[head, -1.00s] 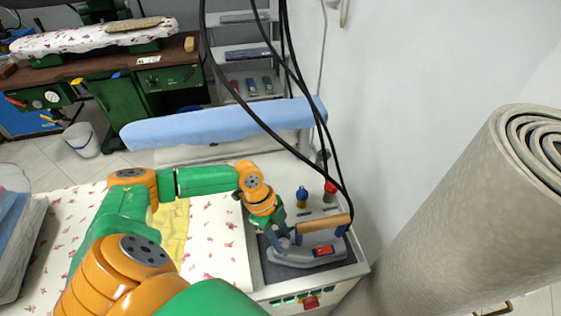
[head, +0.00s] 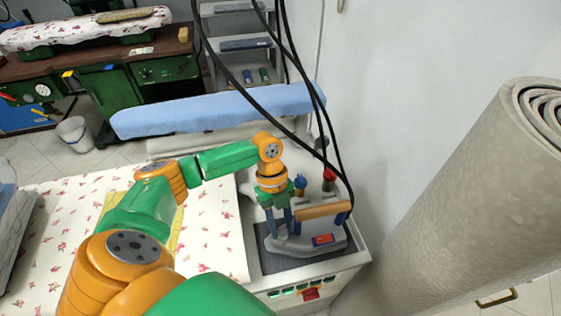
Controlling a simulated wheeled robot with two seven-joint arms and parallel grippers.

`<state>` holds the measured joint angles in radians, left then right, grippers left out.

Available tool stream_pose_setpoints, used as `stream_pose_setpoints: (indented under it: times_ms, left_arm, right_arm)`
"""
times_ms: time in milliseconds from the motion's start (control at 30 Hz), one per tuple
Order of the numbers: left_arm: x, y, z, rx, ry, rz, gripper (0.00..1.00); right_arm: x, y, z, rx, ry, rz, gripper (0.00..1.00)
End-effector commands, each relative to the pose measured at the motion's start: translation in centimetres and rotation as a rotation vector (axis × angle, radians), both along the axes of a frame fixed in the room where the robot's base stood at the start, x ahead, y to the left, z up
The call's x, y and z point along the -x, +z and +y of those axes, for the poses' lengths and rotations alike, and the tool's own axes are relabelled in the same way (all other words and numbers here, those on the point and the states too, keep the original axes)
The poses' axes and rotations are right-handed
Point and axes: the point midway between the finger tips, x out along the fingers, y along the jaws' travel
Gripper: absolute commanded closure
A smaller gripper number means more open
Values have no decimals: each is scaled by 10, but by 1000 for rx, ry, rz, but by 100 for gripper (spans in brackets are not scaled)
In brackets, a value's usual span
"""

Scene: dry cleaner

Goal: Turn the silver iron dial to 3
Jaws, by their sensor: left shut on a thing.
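The silver iron (head: 338,243) rests on a dark pad on the corner unit at the lower right. It has a wooden handle (head: 320,210) and a small red and blue plate on its body. My left gripper (head: 283,230) points down at the iron's left part, beside the handle. Its two fingers are shut around the small dial there. The fingers largely hide the dial, and its marks and setting cannot be read. My right gripper is not in view.
Black cables (head: 297,75) hang down to the iron's right end. A blue knob (head: 300,185) and a red knob (head: 329,178) stand behind the handle. A floral ironing surface (head: 215,240) lies left. A rolled grey mat (head: 455,200) stands right.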

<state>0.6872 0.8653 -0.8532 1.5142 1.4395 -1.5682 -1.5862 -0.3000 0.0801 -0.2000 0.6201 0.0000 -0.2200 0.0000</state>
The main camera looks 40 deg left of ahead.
Motion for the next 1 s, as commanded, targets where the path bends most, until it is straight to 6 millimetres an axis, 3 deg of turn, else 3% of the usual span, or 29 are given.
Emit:
stream_pose_setpoints:
  times_ms: [467, 500, 600, 1000]
  left_arm:
    - [1, -1, 0, -2, -14, 5, 100]
    - [1, -1, 0, -2, -14, 5, 60]
    - [1, -1, 0, -1, -14, 4, 33]
    - [-1, 1, 0, 1, -12, -3, 33]
  right_arm:
    - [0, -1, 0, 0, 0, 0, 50]
    - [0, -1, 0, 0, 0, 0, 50]
    - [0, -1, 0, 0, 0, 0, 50]
    - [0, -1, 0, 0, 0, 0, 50]
